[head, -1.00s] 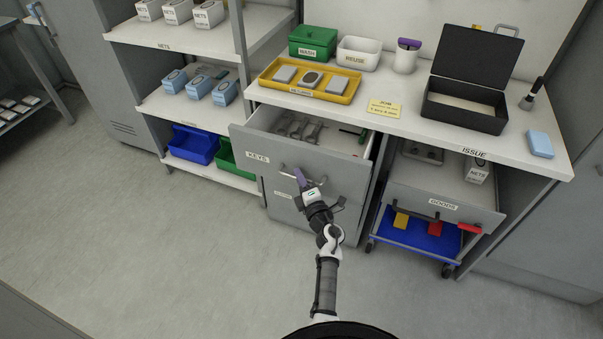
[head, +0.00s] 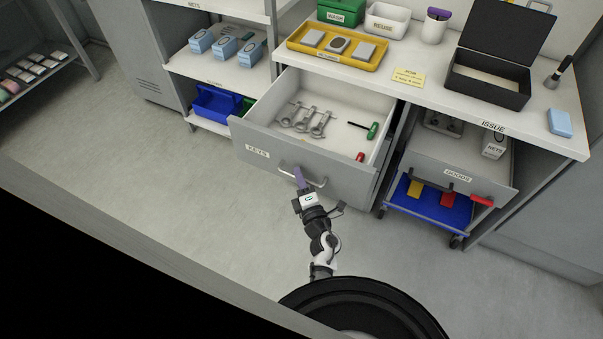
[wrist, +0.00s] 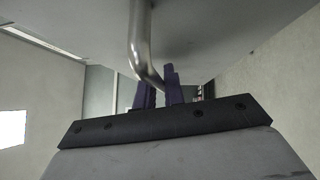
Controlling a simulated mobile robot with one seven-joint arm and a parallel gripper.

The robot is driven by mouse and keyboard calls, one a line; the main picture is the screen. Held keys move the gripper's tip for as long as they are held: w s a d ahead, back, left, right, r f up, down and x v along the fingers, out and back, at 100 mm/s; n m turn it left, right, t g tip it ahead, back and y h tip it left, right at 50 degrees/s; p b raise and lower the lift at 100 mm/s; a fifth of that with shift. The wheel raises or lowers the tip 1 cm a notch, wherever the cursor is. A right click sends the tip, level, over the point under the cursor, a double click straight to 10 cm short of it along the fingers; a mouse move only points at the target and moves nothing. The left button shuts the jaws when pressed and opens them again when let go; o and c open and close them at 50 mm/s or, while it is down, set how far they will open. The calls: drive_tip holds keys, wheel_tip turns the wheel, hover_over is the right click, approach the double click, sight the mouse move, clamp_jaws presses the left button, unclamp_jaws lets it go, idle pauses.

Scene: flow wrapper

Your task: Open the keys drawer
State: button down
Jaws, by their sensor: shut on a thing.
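The keys drawer (head: 330,179) is pulled well out of the bench, its grey front labelled KEYS. Inside lie several metal wrenches (head: 306,120), a green-handled tool (head: 372,131) and a red-handled piece (head: 360,157). My gripper (head: 301,181) is at the drawer front, shut on the metal bar handle (head: 317,181). In the wrist view the purple fingers of my gripper (wrist: 158,88) stand on both sides of the bent handle bar (wrist: 141,45).
The goods drawer (head: 458,180) on the right is partly open above a blue tray (head: 430,208). A yellow tray (head: 291,44) and an open black case (head: 487,88) stand on the bench top. The floor left of the drawer is clear.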

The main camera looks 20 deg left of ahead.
drive_tip(key=c, duration=1.8)
unclamp_jaws()
drive_tip(key=shift+d, duration=0.1)
drive_tip(key=shift+o, duration=0.2)
drive_tip(key=shift+s+f, duration=0.1)
